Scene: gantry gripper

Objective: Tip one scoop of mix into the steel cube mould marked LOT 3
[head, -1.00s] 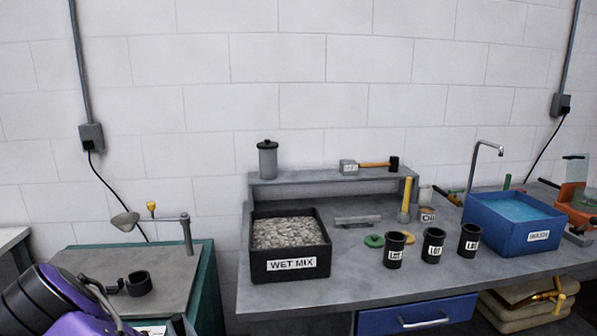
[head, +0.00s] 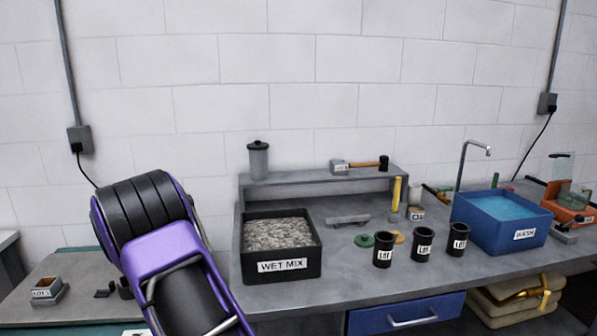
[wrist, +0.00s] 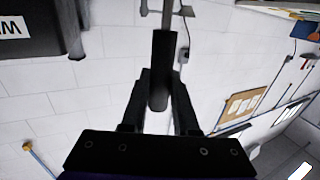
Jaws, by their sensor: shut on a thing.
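A small steel cube mould (head: 47,292) with a white label, seemingly LOT 3, stands on the left bench in the head view. A black tub labelled WET MIX (head: 283,266) holds grey mix (head: 278,233) on the main bench. In the wrist view my gripper (wrist: 158,100) is shut on a dark upright handle (wrist: 159,70) with a grey shaft above it, probably the scoop's. The scoop's bowl and any load in it are out of sight. In the head view my arm hides the gripper. The tub also shows at the wrist view's upper left (wrist: 40,30).
Several black cylinders with LOT labels (head: 422,243) stand right of the tub. A blue WASH basin (head: 500,222) is further right. A shelf (head: 320,183) carries a grey canister (head: 258,160) and a hammer (head: 365,165). The main bench's front strip is clear.

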